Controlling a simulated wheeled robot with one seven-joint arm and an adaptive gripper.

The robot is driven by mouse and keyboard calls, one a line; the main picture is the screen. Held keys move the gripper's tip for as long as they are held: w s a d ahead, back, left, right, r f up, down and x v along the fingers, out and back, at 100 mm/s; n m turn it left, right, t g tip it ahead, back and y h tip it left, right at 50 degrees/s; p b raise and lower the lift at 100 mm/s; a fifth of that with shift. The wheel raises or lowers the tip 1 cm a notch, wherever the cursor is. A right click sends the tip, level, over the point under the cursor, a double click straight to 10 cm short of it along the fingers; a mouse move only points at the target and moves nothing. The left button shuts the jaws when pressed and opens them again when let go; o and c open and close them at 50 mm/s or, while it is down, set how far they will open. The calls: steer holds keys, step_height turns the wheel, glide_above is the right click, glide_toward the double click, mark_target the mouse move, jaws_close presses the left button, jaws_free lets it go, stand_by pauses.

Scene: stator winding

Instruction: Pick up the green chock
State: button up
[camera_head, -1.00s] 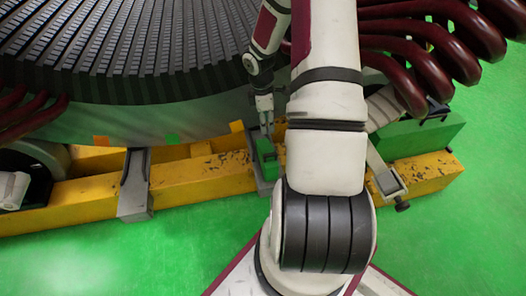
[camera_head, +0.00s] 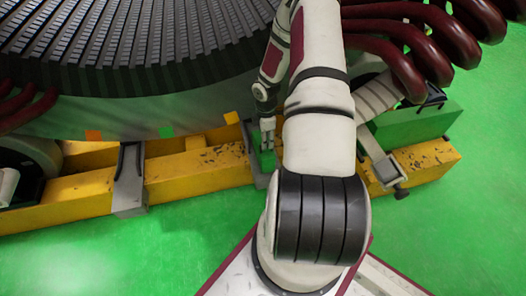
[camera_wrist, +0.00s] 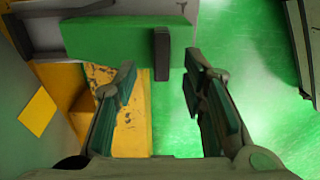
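The green chock (camera_head: 262,160) sits in a grey metal bracket on the yellow beam, at the middle of the head view. In the wrist view the green chock (camera_wrist: 110,42) is a long block at the top, with a dark upright tab (camera_wrist: 161,55) near its right end. My gripper (camera_wrist: 158,88) is open and empty, one finger on each side of the tab's line, with the fingertips below the block in the picture. In the head view my gripper (camera_head: 267,128) is just above the chock. Whether it touches the chock I cannot tell.
The yellow beam (camera_head: 190,170) runs below the large stator (camera_head: 150,75). A grey clamp (camera_head: 130,180) crosses it at left. A larger green block (camera_head: 415,125) and dark red coils (camera_head: 400,65) stand at right. Green floor (camera_head: 110,255) is open in front.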

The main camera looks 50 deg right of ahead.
mark_target(266, 159)
step_height(266, 159, down, 5)
steer(key=b, duration=0.2)
steer(key=shift+s+f+b, duration=0.1)
steer(key=shift+s+b, duration=0.05)
steer(key=shift+b, duration=0.2)
steer(key=shift+d, duration=0.1)
jaws_close()
